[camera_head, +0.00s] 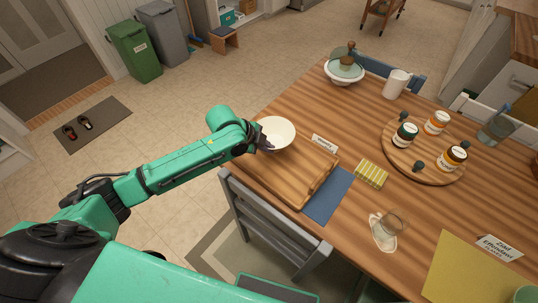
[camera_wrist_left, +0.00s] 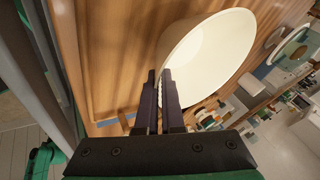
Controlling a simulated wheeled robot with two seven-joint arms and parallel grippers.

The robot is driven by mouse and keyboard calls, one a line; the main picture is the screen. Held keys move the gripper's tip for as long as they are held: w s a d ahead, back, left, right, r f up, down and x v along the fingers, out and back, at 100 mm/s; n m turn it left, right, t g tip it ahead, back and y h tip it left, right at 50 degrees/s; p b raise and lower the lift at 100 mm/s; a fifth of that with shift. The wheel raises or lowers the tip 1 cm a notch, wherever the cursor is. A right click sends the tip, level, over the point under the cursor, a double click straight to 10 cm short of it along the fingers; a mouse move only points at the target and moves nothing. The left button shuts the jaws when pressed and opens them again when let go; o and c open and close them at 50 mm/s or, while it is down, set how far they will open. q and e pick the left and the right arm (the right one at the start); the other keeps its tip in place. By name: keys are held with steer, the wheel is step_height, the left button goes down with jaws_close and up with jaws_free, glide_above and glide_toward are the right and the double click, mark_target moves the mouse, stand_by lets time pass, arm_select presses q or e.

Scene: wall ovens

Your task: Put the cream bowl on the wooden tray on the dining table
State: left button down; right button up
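The cream bowl (camera_head: 277,131) is at the table's left edge, by the far end of the wooden tray (camera_head: 293,189). My left gripper (camera_head: 265,143) is at the bowl's near-left side. In the left wrist view, the two dark fingers (camera_wrist_left: 160,80) are close together with the wall of the cream bowl (camera_wrist_left: 207,55) between them. The bowl looks tilted in that view. I cannot tell whether its base touches the tray. The bare part of the tray in front of it is empty. My right gripper is not in view.
A blue napkin (camera_head: 328,195) lies right of the tray, and a small label card (camera_head: 324,143) stands behind it. A grey chair (camera_head: 270,236) stands at the near edge.

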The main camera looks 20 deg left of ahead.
arm_select(q)
step_height(320, 180, down, 5)
steer(key=shift+r, duration=0.1)
steer(key=c, duration=1)
jaws_free()
steer(key=v, duration=1.2)
steer(key=shift+s, duration=0.1)
